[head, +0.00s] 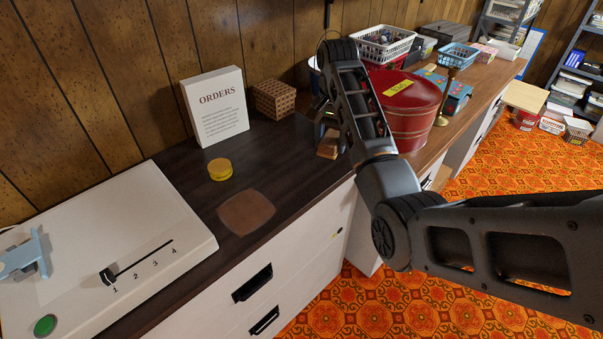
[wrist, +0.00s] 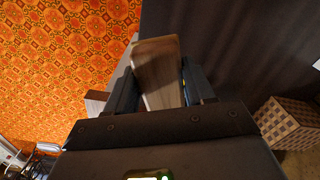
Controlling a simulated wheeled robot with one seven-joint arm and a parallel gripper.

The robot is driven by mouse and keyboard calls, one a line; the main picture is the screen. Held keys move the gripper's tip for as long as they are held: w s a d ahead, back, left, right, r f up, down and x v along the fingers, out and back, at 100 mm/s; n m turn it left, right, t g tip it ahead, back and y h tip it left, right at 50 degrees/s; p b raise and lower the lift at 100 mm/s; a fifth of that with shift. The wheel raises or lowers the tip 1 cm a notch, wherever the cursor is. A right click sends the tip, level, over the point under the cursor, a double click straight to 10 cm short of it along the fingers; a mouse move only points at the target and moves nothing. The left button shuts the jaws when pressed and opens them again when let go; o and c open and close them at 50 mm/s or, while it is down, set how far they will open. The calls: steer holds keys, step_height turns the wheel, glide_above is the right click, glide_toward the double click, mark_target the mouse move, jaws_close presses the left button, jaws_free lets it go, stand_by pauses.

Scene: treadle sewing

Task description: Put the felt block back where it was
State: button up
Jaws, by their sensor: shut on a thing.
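A brown block with wood-like grain, which I take to be the felt block (wrist: 158,75), is between the two fingers of my gripper (wrist: 157,92) in the wrist view. It also shows in the head view (head: 328,147), below my gripper (head: 329,128), close to the front edge of the dark counter. My gripper is shut on it. I cannot tell whether its underside touches the counter. A flat brown patch (head: 247,212) lies on the counter to the left, with nothing on it.
A yellow round tin (head: 220,169), an ORDERS sign (head: 216,106) and a woven box (head: 274,100) stand left of my gripper. A large red tin (head: 407,115) is close on its right. A white panel with a slider (head: 120,250) fills the counter's left. Counter around the patch is clear.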

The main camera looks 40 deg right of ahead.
steer(key=p, duration=0.1)
glide_above(301, 174)
steer(key=f, duration=0.2)
steer(key=d+f, duration=0.1)
steer(key=shift+s+f, duration=0.3)
steer(key=shift+w+a+f, duration=0.35)
steer(key=shift+a+f, duration=0.05)
steer(key=shift+f+p, duration=0.3)
steer(key=shift+f, duration=1.65)
steer(key=shift+f, duration=0.2)
steer(key=o, duration=1)
step_height(301, 174, up, 12)
steer(key=p, duration=0.1)
steer(key=shift+r, duration=0.2)
